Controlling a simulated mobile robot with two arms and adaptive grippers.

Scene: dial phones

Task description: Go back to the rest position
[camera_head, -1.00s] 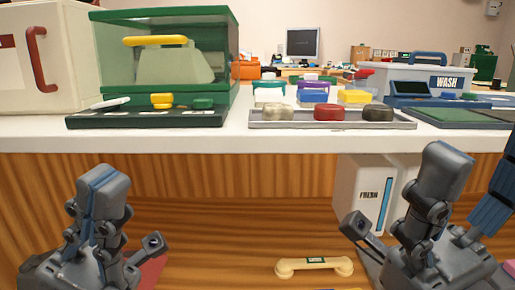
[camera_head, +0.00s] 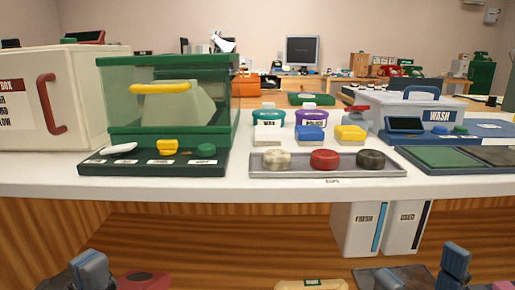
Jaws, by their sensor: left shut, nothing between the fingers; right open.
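My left gripper (camera_head: 90,270) shows only in part at the bottom left edge, shut and empty. My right gripper (camera_head: 455,262) shows only in part at the bottom right, open with nothing seen in it. The rest of both is cut off by the picture's lower edge. Both are low in front of the white counter (camera_head: 60,187), apart from the things on it.
A cream handset (camera_head: 312,285) and a red object (camera_head: 145,281) lie low at the front. On the counter stand a green-framed clear case (camera_head: 219,90), a grey tray (camera_head: 395,172) with several round pieces, and a WASH bin (camera_head: 420,105). Two white bins (camera_head: 357,232) hang below.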

